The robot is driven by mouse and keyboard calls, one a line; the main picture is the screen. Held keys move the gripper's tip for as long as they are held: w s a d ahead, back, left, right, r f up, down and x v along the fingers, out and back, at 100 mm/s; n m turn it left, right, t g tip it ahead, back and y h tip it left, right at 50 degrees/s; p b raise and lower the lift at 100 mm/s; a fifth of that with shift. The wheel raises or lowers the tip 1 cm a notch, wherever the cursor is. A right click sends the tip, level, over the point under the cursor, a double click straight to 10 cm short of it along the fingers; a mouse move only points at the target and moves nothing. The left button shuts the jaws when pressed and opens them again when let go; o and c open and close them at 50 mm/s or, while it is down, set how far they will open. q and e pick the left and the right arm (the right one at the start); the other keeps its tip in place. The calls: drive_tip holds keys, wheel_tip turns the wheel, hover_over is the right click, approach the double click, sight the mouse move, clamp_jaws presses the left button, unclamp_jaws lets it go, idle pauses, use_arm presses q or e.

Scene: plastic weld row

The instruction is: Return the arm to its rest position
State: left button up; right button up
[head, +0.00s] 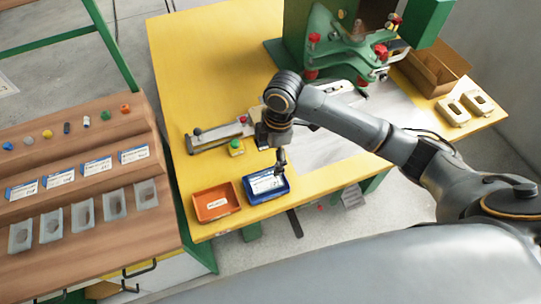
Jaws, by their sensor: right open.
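My right arm reaches in from the right over the yellow table (215,85). My right gripper (281,165) points down above the blue tray (270,195) at the table's front edge. The gripper is open, and I see nothing between its fingers. The fingers cover part of the tray's far side. A white label or part shows in the tray. My left arm and left gripper are not in view.
An orange tray (216,214) stands left of the blue one. A green machine (345,45) stands at the back, with a cardboard box (432,70) and two pale parts (466,107) to its right. A wooden stepped rack (85,235) with small parts fills the left.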

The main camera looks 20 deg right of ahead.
idle(0.3)
drive_tip(key=s+a+f+m+t+y, duration=0.25)
drive_tip(key=s+a+m, duration=0.3)
drive_tip(key=s, duration=0.35)
drive_tip(key=s+d+m+t+h, duration=0.1)
drive_tip(key=s+d+m+h, duration=0.3)
drive_tip(key=s+d+m, duration=0.7)
wheel_tip(320, 180, down, 26)
drive_tip(key=g, duration=0.1)
drive_tip(key=s+d+f+g+b, duration=0.1)
drive_tip(key=s+d+f, duration=0.2)
drive_tip(key=s+f, duration=1.4)
drive_tip(key=shift+s+f, duration=0.15)
drive_tip(key=shift+s, duration=0.15)
